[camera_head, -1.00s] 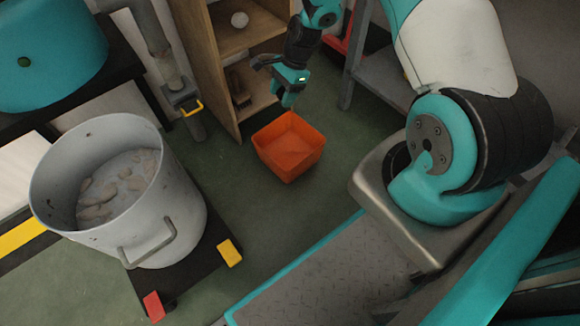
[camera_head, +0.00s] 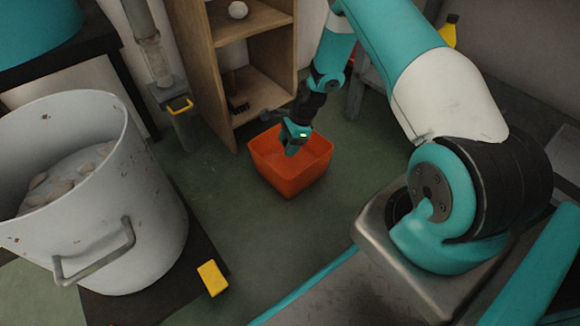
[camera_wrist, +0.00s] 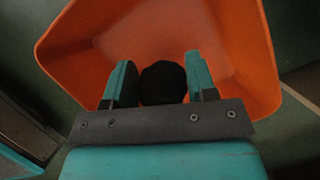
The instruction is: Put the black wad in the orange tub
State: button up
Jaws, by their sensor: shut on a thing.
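The orange tub (camera_head: 287,180) stands on the green floor in front of the wooden shelf, open side up. My gripper (camera_head: 291,150) is over the tub, with its fingertips at or just inside the rim. In the wrist view, the black wad (camera_wrist: 163,83) sits between the two teal fingers of my gripper (camera_wrist: 160,82), and the fingers are shut on it. The orange tub (camera_wrist: 235,55) fills the view behind the wad, and its visible inside looks empty. In the head view the wad is hidden by my gripper.
A large grey pot (camera_head: 150,215) with pale lumps stands at the left on a dark base with a yellow block (camera_head: 212,278). The wooden shelf (camera_head: 222,75) holding a white ball (camera_head: 238,9) rises behind the tub. Open green floor (camera_head: 240,225) lies before the tub.

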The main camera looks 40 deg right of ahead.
jog(key=shift+f+b, duration=1.85)
jog(key=shift+f, duration=1.75)
jog(key=o, duration=0.9)
jog(key=p+v, duration=0.8)
jog(key=v, duration=0.4)
notch_tip(320, 180, up, 12)
jog(key=n, duration=0.6)
send_over(285, 166)
jog(key=a, duration=0.2)
jog(key=s+a+r+n, duration=0.4)
jog(key=a+r+n, duration=0.1)
jog(key=a+r, duration=0.15)
jog(key=s+a+r+n, duration=0.4)
jog(key=a+r, duration=0.1)
jog(key=r, duration=0.3)
jog(key=s+a+r+n, duration=0.2)
jog(key=s+r+n, duration=0.1)
jog(key=s, duration=0.3)
jog(key=s+a+r+n+g, duration=0.1)
jog(key=s+a+r+n, duration=0.1)
jog(key=s+n, duration=0.4)
jog(key=s+a+r+n, duration=0.3)
jog(key=s+r+n, duration=0.1)
jog(key=s, duration=0.4)
jog(key=shift+s+a+r+n, duration=0.1)
jog(key=shift+r+n, duration=0.2)
jog(key=shift+r, duration=0.35)
